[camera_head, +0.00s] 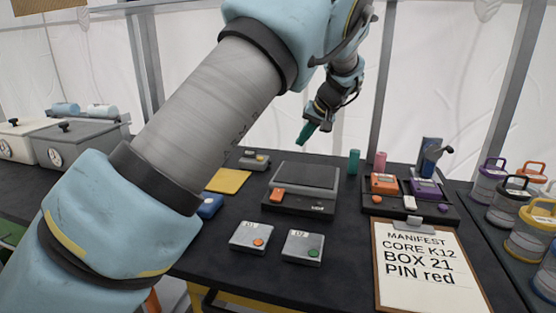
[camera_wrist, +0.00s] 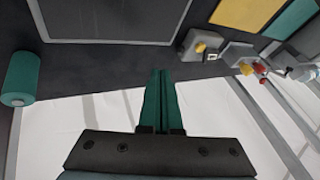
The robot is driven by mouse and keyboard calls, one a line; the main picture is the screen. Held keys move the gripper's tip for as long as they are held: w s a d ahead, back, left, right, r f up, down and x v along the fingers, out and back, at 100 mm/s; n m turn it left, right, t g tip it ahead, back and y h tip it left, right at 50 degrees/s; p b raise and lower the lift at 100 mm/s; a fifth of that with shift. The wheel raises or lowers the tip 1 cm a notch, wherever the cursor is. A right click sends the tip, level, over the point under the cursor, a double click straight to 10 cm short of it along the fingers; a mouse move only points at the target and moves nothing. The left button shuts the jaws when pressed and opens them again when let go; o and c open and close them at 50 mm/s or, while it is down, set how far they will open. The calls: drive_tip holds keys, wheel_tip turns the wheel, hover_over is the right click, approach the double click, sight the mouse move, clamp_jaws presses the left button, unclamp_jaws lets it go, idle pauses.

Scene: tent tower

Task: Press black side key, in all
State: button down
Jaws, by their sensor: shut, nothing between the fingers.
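My gripper (camera_head: 306,134) is raised above the back of the black table, with its green fingers shut and empty. The shut fingers also show in the wrist view (camera_wrist: 162,102), pointing at the table's far edge. A black device (camera_head: 304,178) with a dark top panel stands mid-table, below and in front of my gripper. I cannot make out a black side key in either view.
Grey boxes with an orange button (camera_head: 251,237) and a green button (camera_head: 302,247) sit in front. A small grey box (camera_head: 254,160) and yellow sheet (camera_head: 228,181) lie left. A green cylinder (camera_head: 353,162), a tray of devices (camera_head: 425,213) and a manifest clipboard (camera_head: 428,270) are right.

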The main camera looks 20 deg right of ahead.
sight(270, 162)
drive_tip(key=shift+s+d, duration=0.1)
drive_tip(key=shift+d, duration=0.05)
drive_tip(key=p+x, duration=0.3)
drive_tip(key=x, duration=0.6)
drive_tip(key=w+a, duration=0.1)
drive_tip(key=w+a+f+p, duration=0.1)
drive_tip(key=shift+w+a, duration=0.1)
drive_tip(key=shift+a, duration=0.2)
drive_tip(key=shift+w+a+f+p, duration=0.15)
drive_tip(key=shift+w+a+p, duration=0.15)
drive_tip(key=shift+w+a, duration=0.1)
